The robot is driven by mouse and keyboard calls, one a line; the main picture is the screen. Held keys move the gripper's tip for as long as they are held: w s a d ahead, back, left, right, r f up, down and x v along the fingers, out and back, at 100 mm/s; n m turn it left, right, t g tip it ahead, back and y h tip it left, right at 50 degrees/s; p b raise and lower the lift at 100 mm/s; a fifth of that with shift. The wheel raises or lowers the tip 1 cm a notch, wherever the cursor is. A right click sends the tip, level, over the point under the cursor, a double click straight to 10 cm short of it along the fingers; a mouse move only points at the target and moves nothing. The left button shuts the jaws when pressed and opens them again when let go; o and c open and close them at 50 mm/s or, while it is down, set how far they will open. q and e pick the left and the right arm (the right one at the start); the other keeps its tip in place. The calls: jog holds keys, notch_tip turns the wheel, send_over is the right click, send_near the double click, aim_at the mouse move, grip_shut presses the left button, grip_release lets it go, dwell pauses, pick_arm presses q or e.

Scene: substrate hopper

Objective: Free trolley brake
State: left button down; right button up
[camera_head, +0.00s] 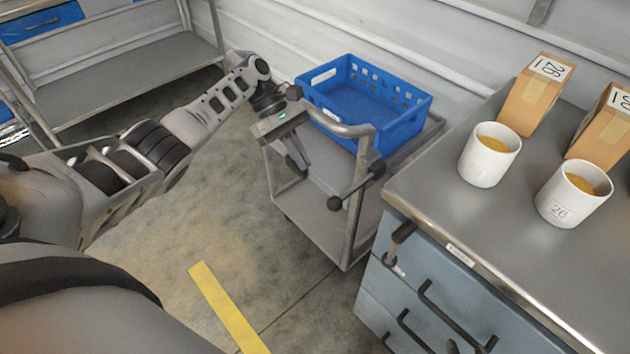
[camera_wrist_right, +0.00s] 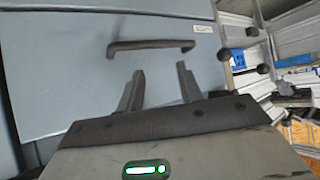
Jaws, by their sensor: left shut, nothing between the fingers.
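The grey trolley (camera_head: 347,250) stands left of the workbench. A dark-knobbed lever (camera_head: 357,187) crosses its near upright post, one knob on each side. I take this lever to be the brake but cannot be sure. My left gripper (camera_head: 298,164) points down over the trolley's left side, left of the lever and apart from it. Its fingers are shut and empty.
A blue crate (camera_head: 414,128) sits on the trolley's top. The workbench (camera_head: 450,225) at right carries white cups (camera_head: 489,155) and brown packets (camera_head: 536,97). A dark lever-like part (camera_head: 402,233) is on its drawer front. A shelf rack (camera_head: 130,75) stands at back left. Floor before the trolley is clear.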

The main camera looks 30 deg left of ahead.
pick_arm(q)
jog(key=v, duration=0.5)
jog(key=shift+a+r+b, duration=0.15)
jog(key=shift+a+b, duration=0.15)
jog(key=shift+b, duration=0.1)
